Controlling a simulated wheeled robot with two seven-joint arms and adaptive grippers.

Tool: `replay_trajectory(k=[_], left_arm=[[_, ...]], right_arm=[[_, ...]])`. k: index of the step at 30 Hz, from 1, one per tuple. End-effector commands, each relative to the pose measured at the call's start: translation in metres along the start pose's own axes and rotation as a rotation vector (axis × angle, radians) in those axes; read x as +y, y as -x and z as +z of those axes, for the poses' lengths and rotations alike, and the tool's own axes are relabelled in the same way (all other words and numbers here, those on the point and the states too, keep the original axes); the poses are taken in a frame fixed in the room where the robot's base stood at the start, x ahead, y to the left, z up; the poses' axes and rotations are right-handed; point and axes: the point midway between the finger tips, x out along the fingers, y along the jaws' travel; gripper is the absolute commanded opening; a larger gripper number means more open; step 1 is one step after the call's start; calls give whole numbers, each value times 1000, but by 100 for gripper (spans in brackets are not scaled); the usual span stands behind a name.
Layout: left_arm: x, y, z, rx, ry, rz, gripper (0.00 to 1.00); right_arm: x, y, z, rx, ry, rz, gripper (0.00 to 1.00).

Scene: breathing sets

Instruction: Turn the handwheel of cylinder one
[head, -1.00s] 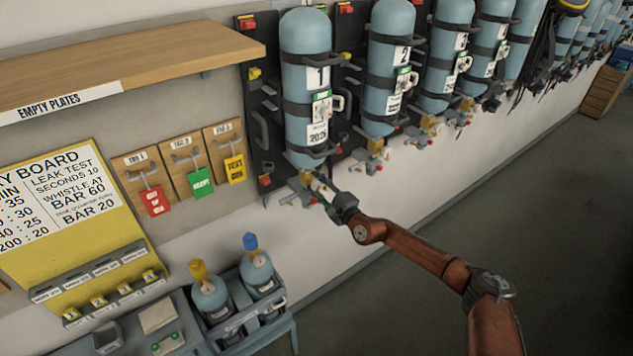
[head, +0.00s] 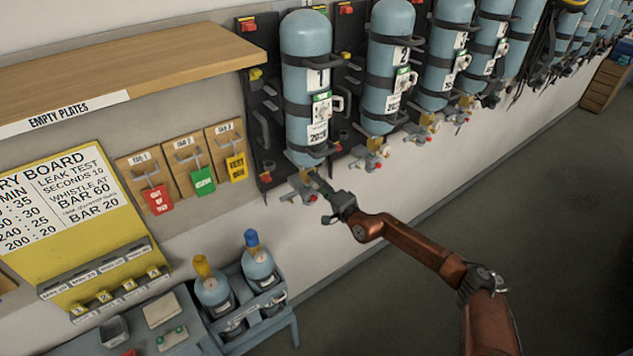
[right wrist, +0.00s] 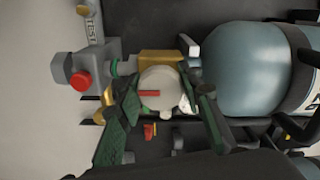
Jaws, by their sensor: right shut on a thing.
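Cylinder one (head: 306,75) is the pale blue cylinder labelled 1, strapped upside down to the wall rack, with its brass valve (head: 297,172) at the bottom. In the right wrist view the cylinder (right wrist: 240,75) lies across the right side. Its handwheel (right wrist: 158,82) is a pale round knob with a red mark, in front of a brass block. My right gripper (head: 322,190) is at the valve below the cylinder. In the right wrist view its fingers (right wrist: 165,105) stand on both sides of the handwheel and are shut on it. My left gripper is not in view.
A red knob (right wrist: 80,80) on a grey fitting is close to the gripper. Cylinder two (head: 391,70) and more cylinders hang to the right. A blue stand with two small cylinders (head: 258,268) is below left. A wooden shelf (head: 150,65) juts out at upper left. The floor at right is clear.

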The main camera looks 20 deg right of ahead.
Motion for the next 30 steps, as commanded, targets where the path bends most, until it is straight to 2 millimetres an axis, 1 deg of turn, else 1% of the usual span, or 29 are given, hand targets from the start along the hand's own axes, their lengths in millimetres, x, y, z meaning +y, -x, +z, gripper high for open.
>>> replay_trajectory(k=[12, 13, 15, 21, 30], left_arm=[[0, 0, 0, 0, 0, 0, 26], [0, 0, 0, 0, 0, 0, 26], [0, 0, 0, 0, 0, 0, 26], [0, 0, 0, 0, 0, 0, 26], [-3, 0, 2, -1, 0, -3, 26]], right_arm=[[1, 0, -1, 1, 7, 2, 10], [1, 0, -1, 1, 7, 2, 34], [1, 0, -1, 1, 7, 2, 39], [0, 0, 0, 1, 6, 1, 52], [0, 2, 0, 0, 4, 1, 52]])
